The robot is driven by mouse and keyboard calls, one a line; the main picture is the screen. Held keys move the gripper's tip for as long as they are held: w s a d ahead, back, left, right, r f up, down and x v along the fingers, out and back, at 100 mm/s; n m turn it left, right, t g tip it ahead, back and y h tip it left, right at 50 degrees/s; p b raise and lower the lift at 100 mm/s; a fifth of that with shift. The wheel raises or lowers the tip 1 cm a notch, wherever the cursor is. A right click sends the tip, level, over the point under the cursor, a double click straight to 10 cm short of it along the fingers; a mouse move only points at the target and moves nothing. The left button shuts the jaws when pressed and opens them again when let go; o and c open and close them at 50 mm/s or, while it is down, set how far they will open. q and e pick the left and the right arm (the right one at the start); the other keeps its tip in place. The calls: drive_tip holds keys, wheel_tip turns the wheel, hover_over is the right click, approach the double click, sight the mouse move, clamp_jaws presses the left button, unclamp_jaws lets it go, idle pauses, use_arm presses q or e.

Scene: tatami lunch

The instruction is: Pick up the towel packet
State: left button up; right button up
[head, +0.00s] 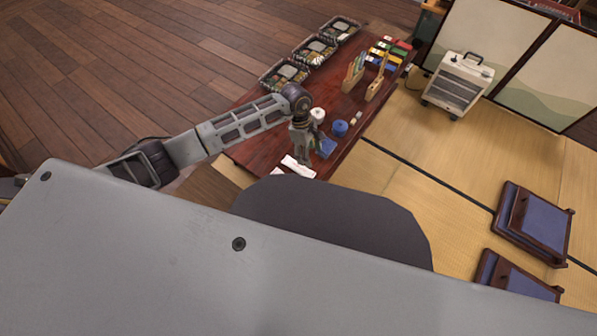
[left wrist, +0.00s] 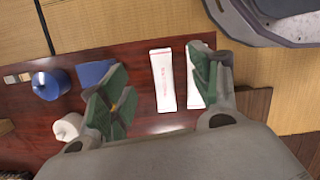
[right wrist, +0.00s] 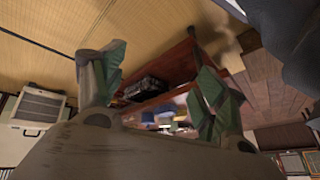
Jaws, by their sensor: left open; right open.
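Two white towel packets lie on the dark red low table near its front end. In the left wrist view one packet (left wrist: 163,80) with red print lies in full sight between my open fingers. The second packet (left wrist: 195,88) is beside it, partly hidden behind the right finger. In the head view the packets (head: 298,166) show as white strips. My left gripper (left wrist: 155,90) is open and empty above the table, pointing down. In the head view the left gripper (head: 304,150) is just beside the packets. My right gripper (right wrist: 160,95) is open and empty, away from the table.
A blue round container (head: 340,128), a white roll-like item (head: 317,115) and a blue flat item (left wrist: 95,73) are near the left gripper. Wooden stands (head: 354,72), lunch trays (head: 313,50) and coloured boxes (head: 385,55) stand farther along the table. Tatami floor is right.

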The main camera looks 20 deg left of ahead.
use_arm(q)
drive_tip(key=shift+w+a+m+t+y+b, duration=0.15)
drive_tip(key=shift+w+a+m+y+b, duration=0.2)
drive_tip(key=shift+a, duration=0.35)
drive_tip(key=shift+w+a+m+t+y+b, duration=0.2)
drive_tip(key=shift+a+m+y+b, duration=0.1)
drive_tip(key=shift+a+y, duration=0.3)
drive_tip(key=shift+w+a+m+t+y+b, duration=0.15)
drive_tip(key=shift+w+a+m+y+b, duration=0.15)
drive_tip(key=shift+a, duration=0.45)
use_arm(e)
drive_tip(key=shift+a+r, duration=0.2)
drive_tip(key=shift+r, duration=0.65)
use_arm(q)
drive_tip(key=shift+s+f, duration=0.1)
drive_tip(key=b, duration=0.3)
hover_over(298, 166)
drive_tip(key=f, duration=0.7)
drive_tip(key=shift+s+d+f, duration=0.15)
drive_tip(key=shift+d+f, duration=0.1)
drive_tip(key=shift+f, duration=0.5)
use_arm(e)
drive_tip(key=shift+t+y, duration=0.5)
drive_tip(key=shift+t, duration=0.2)
drive_tip(key=shift+w+a+f, duration=0.1)
drive_tip(key=shift+a+f, duration=0.15)
drive_tip(key=shift+f, duration=1.05)
drive_tip(key=shift+w+a+f, duration=0.1)
drive_tip(key=shift+a+f, duration=0.1)
drive_tip(key=shift+f, duration=1.1)
